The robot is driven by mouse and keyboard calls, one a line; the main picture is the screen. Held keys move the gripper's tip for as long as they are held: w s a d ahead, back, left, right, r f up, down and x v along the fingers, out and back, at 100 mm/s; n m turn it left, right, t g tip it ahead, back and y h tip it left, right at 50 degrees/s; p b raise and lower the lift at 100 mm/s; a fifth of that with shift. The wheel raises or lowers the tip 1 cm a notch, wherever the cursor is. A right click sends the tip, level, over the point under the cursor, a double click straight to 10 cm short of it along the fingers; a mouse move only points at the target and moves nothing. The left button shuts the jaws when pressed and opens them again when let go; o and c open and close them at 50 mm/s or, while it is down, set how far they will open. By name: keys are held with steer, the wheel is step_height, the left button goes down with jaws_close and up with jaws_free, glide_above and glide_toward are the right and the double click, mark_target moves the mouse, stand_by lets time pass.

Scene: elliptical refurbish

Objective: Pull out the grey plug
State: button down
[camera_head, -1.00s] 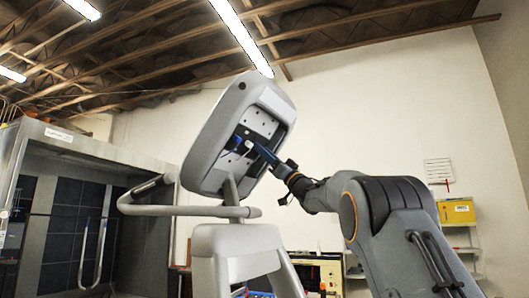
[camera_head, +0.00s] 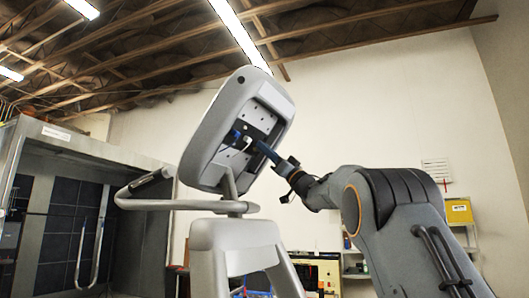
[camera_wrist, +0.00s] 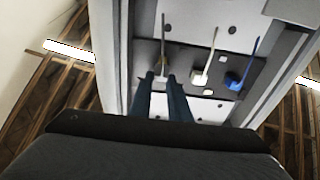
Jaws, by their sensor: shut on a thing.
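The grey plug (camera_wrist: 162,75) shows in the wrist view between my fingertips, with a thin grey cable rising from it. My gripper (camera_wrist: 161,80) is shut on it, in front of the dark socket strip on the console's open back. Whether the plug is still seated in its socket cannot be told. A white plug (camera_wrist: 200,77) and a blue plug (camera_wrist: 233,81) sit to its right, apart from my fingers. In the head view, my gripper (camera_head: 261,147) reaches into the grey console (camera_head: 209,125) from the right; its fingers hide the grey plug there.
The console stands on a grey frame (camera_head: 235,240) with a curved handrail (camera_head: 190,205) to its left. Its raised rim surrounds the recess around my fingers. A shelf with a yellow box (camera_head: 458,211) stands far right.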

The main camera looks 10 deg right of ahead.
steer(key=c, duration=1.6)
jaws_free()
steer(key=shift+d+f, duration=0.1)
steer(key=shift+c, duration=0.2)
steer(key=shift+s, duration=0.1)
steer(key=b+v, duration=0.4)
steer(key=v, duration=0.3)
steer(key=shift+s+d+f, duration=0.2)
steer(key=shift+d+f, duration=0.05)
